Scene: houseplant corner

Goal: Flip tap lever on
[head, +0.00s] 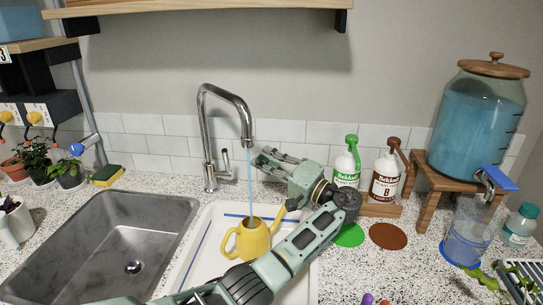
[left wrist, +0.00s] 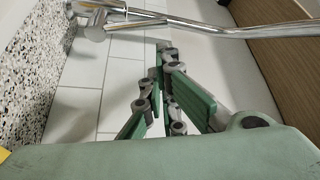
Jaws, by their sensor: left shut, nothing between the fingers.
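The chrome tap (head: 207,130) stands behind the counter edge, its spout curving right. Its small lever (head: 225,161) stands upright on the right of the tap body. A thin blue stream (head: 249,180) runs from the spout down to the yellow watering can (head: 253,240), which stands in the white tray (head: 195,262). My left gripper (head: 260,158) is shut and empty, just right of the stream and lever, apart from the lever in the head view. In the left wrist view, the closed fingers (left wrist: 165,48) point toward the chrome tap (left wrist: 240,31). My right gripper is out of view.
A grey sink (head: 125,235) lies left of the tray. Green (head: 346,168) and brown (head: 385,178) pump bottles stand right of my gripper. A blue-filled dispenser (head: 477,125) stands on a wooden stand at right. A wooden shelf (head: 200,8) hangs above.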

